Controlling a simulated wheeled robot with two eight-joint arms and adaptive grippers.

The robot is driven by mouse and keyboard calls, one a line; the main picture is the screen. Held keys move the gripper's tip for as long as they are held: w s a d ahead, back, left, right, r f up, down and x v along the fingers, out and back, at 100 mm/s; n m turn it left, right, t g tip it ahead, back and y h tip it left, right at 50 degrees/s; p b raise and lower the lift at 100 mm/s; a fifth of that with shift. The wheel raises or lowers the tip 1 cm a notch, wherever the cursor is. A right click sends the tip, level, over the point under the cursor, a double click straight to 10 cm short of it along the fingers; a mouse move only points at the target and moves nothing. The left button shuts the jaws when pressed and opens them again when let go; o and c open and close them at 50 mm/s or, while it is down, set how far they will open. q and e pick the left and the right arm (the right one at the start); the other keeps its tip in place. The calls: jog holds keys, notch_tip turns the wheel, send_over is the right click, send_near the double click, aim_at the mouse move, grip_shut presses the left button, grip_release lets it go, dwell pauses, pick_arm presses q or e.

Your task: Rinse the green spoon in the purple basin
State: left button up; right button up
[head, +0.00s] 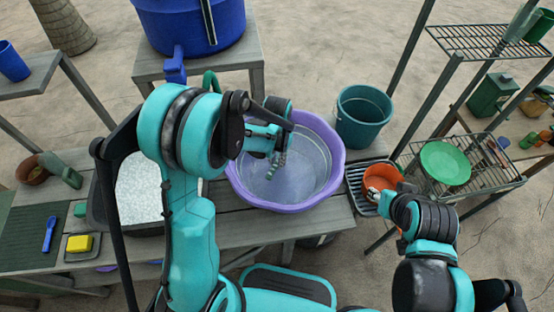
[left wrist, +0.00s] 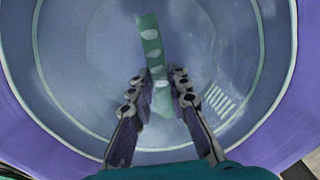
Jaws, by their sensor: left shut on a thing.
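The purple basin (head: 334,140) stands on the wooden bench, with what looks like clear water inside. It fills most of the left wrist view (left wrist: 268,150). My left gripper (head: 275,165) is inside the basin's rim, pointing down. In the left wrist view, its fingers (left wrist: 158,92) are shut on the green spoon (left wrist: 150,42). The spoon is a flat green strip with pale, foam-like patches, extending away from the fingers over the basin floor. In the head view the spoon is mostly hidden by the gripper.
A blue barrel (head: 195,25) with a tap stands behind. A teal bucket (head: 363,117) is right of the basin. An orange pot (head: 380,178) sits on a small rack. A tray of whitish suds (head: 142,185) and a yellow sponge (head: 79,243) are left. A wire rack holds a green plate (head: 446,163).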

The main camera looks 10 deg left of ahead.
pick_arm(q)
jog(key=shift+f, duration=0.15)
jog(key=shift+f+b, duration=0.5)
jog(key=shift+b, duration=0.1)
jog(key=shift+a+r, duration=0.1)
jog(key=shift+r, duration=0.1)
jog(key=shift+b, duration=0.55)
dwell(2.1)
